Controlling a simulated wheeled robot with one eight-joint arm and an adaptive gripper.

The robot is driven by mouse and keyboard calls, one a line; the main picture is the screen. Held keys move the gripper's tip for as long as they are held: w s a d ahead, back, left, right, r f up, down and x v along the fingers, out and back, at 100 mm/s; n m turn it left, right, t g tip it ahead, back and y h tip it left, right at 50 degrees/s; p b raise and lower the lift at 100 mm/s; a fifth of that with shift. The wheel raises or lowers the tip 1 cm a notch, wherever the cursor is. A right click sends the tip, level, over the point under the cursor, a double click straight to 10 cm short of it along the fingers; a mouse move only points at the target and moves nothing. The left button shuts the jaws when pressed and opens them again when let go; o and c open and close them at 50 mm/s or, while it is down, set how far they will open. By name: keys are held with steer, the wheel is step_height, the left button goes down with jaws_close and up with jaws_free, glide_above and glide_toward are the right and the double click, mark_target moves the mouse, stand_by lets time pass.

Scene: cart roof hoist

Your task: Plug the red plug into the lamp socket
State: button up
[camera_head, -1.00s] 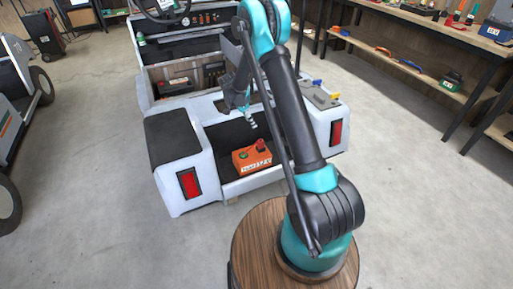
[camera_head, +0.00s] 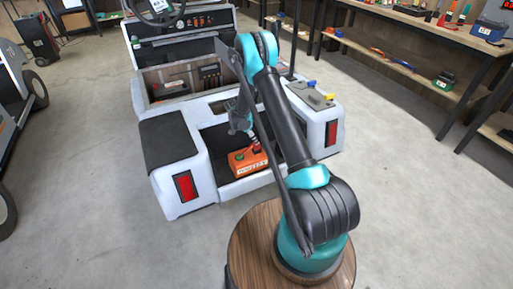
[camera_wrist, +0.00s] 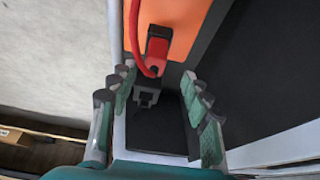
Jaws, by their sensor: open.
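The red plug (camera_wrist: 158,48), with a red cable, is at the orange box (camera_wrist: 190,28) in the wrist view. A small dark grey block (camera_wrist: 147,96) is just below it; I cannot tell whether this is the lamp socket. My gripper (camera_wrist: 158,76) is open, its fingers on either side of the block and the plug's near end, with no visible grip. In the head view, the orange box (camera_head: 243,168) sits in the cart's rear bay, and my gripper (camera_head: 254,140) is close above its red part. The fingertips there are small and partly hidden.
The white cart (camera_head: 172,195) has raised sides around the rear bay. A grey panel (camera_head: 312,95) with yellow and blue parts lies on its right side. A workbench (camera_head: 425,28) stands at the right. Grey floor (camera_head: 400,180) is clear between them.

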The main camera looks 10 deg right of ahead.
mark_target(257, 147)
steer(key=x, duration=0.5)
steer(key=shift+s, duration=0.4)
steer(key=shift+c, duration=0.3)
jaws_close()
